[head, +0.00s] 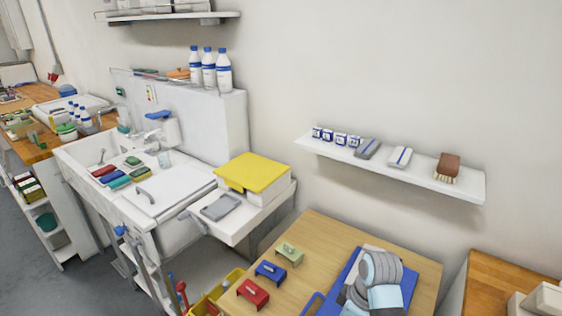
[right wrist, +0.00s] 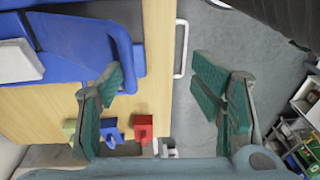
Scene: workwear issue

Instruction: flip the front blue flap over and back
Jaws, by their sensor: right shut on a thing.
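A blue workpiece (head: 343,298) lies on the wooden table at the lower right of the head view. In the right wrist view its blue flap (right wrist: 122,40), with a rounded outer edge, reaches the left finger. My right gripper (right wrist: 165,92) shows two teal-padded fingers standing well apart. In the head view my right arm covers much of the blue piece. A blue loop-shaped edge (head: 313,303) shows left of my arm. My left gripper is not in view.
Red (head: 253,293), blue (head: 270,271) and green (head: 290,253) blocks stand along the table's left side. A wall shelf (head: 465,187) holds a brush and small items. A white sink unit (head: 170,230) stands to the left. Grey floor lies beyond the table edge.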

